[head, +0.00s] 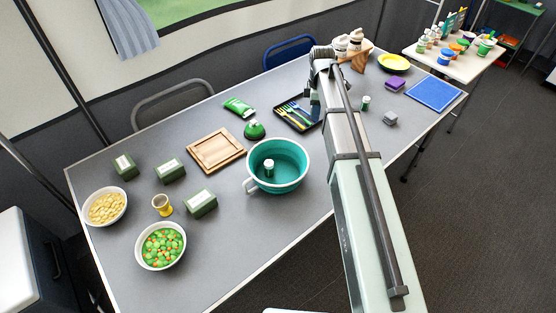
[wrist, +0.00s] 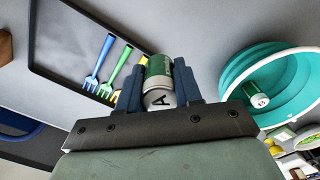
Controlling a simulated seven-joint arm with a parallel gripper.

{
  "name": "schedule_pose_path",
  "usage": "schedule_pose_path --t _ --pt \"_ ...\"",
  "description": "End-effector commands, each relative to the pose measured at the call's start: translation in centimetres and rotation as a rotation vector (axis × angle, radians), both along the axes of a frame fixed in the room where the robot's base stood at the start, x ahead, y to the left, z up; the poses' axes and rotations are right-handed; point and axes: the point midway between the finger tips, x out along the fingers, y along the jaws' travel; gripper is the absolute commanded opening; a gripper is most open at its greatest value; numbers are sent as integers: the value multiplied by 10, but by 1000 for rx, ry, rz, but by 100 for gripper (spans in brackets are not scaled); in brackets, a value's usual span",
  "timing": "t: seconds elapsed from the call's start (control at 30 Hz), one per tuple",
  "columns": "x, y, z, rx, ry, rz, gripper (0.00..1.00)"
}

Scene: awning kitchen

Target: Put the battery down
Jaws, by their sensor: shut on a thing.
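My gripper (wrist: 158,88) is shut on a green and white battery (wrist: 158,70), whose pale end with a dark letter faces the wrist camera. In the head view my gripper (head: 315,103) hangs at the right end of the black tray (head: 284,123), and the held battery cannot be made out there. A similar green and white battery (head: 268,168) stands inside the teal pot (head: 290,187); it also shows in the wrist view (wrist: 257,98). Another small green and white cylinder (head: 365,103) stands on the table to the right of my arm.
Colourful forks (wrist: 112,72) lie in the tray. A wooden board (head: 215,151), green boxes (head: 170,170) and bowls of food (head: 161,245) are at left. A grey block (head: 390,119), purple sponge (head: 395,85) and blue mat (head: 434,94) are at right. Bare table (head: 240,230) lies at the front.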

Motion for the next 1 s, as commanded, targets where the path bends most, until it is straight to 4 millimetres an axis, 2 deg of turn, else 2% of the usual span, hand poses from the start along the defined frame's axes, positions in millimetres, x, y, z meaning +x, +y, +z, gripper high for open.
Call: schedule_pose_path --t 0.03,0.2,0.4,0.5,0.6,0.7,0.9,1.0 --pt "-14 18 1 1 -2 27 0" --pt "-54 65 3 1 -7 104 0" --pt "-107 107 3 3 -10 158 0" --pt "-138 120 3 5 -10 138 0" --pt "-169 123 3 6 -8 61 0" --pt "-187 117 2 8 -6 -50 0" --pt "-213 105 -1 8 4 -299 0" --pt "-219 103 -1 8 9 -438 0"
